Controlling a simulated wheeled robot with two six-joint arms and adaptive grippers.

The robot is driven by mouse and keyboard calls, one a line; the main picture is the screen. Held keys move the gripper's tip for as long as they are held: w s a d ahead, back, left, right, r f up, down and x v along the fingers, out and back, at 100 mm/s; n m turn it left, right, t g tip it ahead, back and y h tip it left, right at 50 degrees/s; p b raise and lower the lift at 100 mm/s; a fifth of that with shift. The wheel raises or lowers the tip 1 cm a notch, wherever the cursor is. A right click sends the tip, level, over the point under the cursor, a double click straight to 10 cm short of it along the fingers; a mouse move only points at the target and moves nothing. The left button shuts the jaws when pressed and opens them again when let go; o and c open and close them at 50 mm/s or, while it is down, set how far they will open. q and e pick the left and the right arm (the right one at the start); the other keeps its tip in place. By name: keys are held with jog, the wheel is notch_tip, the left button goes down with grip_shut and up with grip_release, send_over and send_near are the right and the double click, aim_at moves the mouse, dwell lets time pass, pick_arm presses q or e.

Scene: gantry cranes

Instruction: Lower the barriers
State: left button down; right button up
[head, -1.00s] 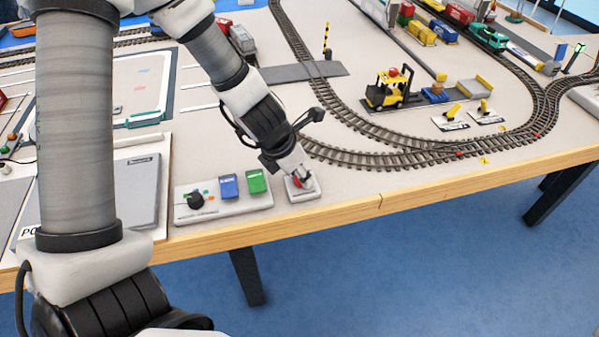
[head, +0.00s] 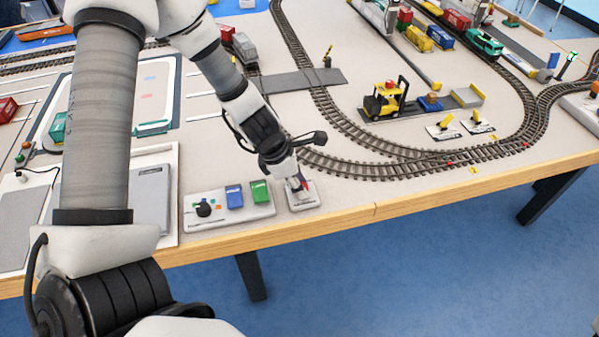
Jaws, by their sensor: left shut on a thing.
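A yellow-and-black striped barrier (head: 328,53) stands beside the grey crossing (head: 293,78) over the track. It looks short and tilted, not fully upright; how far it leans is hard to tell. A small white control plate (head: 310,200) with a red part lies near the table's front edge. My left gripper (head: 299,183) reaches down onto this plate and is shut on the red control (head: 304,187). The fingers hide most of the red control. My right gripper is not in view.
A control panel (head: 263,213) with a black knob and blue and green switches lies just left of the plate. Curved track (head: 400,168) runs to the right. A yellow forklift (head: 386,99) stands behind it. Bare table lies right of the plate.

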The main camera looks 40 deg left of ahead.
pick_arm(q)
jog(key=m+g+p, duration=0.1)
jog(key=m+p, duration=0.2)
jog(key=m+g+h+p, duration=0.1)
jog(key=m+p, duration=0.2)
jog(key=shift+w+a+r+m+p, duration=0.1)
jog(key=shift+r+m+p, duration=0.1)
jog(key=shift+m+p, duration=0.15)
jog(key=shift+w+f+m+g+p, duration=0.1)
jog(key=shift+m+g+p, duration=0.7)
jog(key=shift+m, duration=0.45)
jog(key=shift+f+m+g+p, duration=0.1)
jog(key=shift+m+g+p, duration=0.45)
jog(key=shift+m, duration=0.85)
jog(key=c, duration=0.8)
grip_release()
jog(key=v, duration=1.2)
